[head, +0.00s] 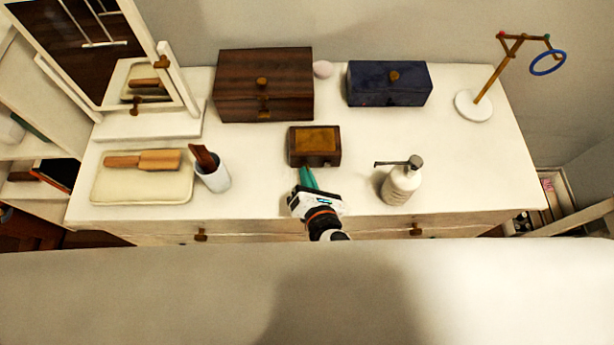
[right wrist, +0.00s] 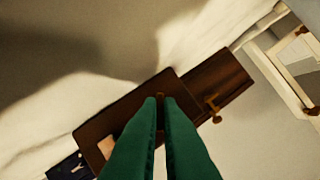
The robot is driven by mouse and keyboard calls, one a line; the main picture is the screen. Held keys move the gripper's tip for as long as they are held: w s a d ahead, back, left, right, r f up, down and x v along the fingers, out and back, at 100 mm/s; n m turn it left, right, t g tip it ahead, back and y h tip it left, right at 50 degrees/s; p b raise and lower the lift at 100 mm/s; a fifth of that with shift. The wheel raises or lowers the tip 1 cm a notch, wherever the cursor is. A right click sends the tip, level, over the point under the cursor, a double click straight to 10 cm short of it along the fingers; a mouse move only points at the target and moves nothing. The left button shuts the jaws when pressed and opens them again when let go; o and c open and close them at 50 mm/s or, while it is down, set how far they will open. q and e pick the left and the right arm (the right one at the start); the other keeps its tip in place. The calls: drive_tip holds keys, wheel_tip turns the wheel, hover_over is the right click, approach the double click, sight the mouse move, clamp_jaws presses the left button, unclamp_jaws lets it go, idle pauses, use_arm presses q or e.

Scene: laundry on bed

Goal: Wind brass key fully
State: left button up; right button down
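The small dark wooden box with a golden-brown lid panel (head: 314,138) stands shut near the middle of the dresser top. My right gripper (head: 307,177) reaches its front side from the dresser's front edge. In the right wrist view, the green fingers (right wrist: 160,101) are close together at the small box (right wrist: 122,108). A tiny brass-coloured piece, which looks like the brass key (right wrist: 160,96), shows in the narrow gap between the fingertips. The fingers seem shut on it. The key's shape and turn are mostly hidden. My left gripper is not in view.
Behind stand a large brown box (head: 264,85) and a blue box (head: 389,83). A pump bottle (head: 401,182) is to the right, a white cup (head: 214,177) and a tray with a brush (head: 142,190) to the left. A stand (head: 473,106) is at the far right.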

idle(0.4)
drive_tip(key=c, duration=1.6)
unclamp_jaws()
drive_tip(key=shift+s, duration=0.1)
